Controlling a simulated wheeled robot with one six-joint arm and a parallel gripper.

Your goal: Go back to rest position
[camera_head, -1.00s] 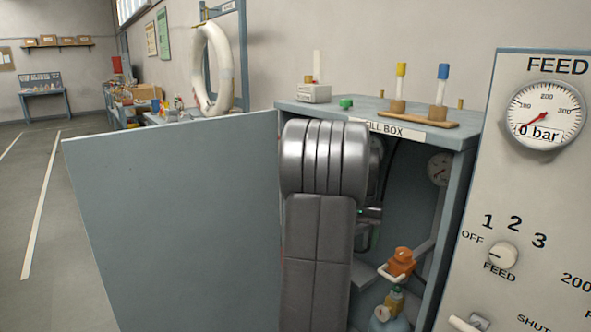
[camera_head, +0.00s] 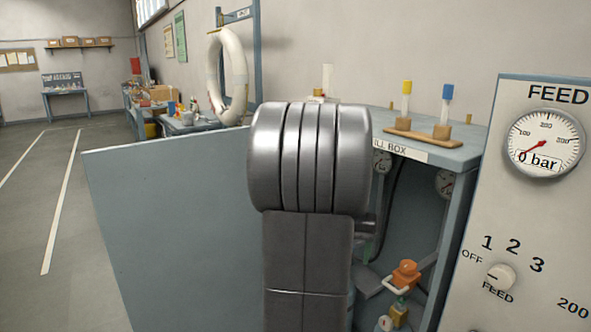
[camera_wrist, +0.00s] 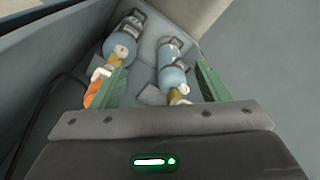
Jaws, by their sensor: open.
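My arm stands in front of the fill box (camera_head: 448,160) in the head view and hides much of its inside. My gripper (camera_wrist: 160,82) shows in the wrist view with its two green fingers wide apart and nothing held between them. Beyond the fingers, two blue cylinders with brass valves lie in view inside the box, a left one (camera_wrist: 124,42) and a right one (camera_wrist: 172,75). An orange fitting (camera_wrist: 93,92) with a white handle is by the left finger. The orange fitting also shows in the head view (camera_head: 405,273). The gripper's fingers are hidden in the head view.
The box's open door (camera_head: 180,225) spreads to the left of my arm. The feed panel (camera_head: 535,220) stands close on the right, its gauge (camera_head: 543,143) reading 0 bar. A wooden stand (camera_head: 430,133) with yellow and blue markers is on the box top. Open floor (camera_head: 30,220) lies far left.

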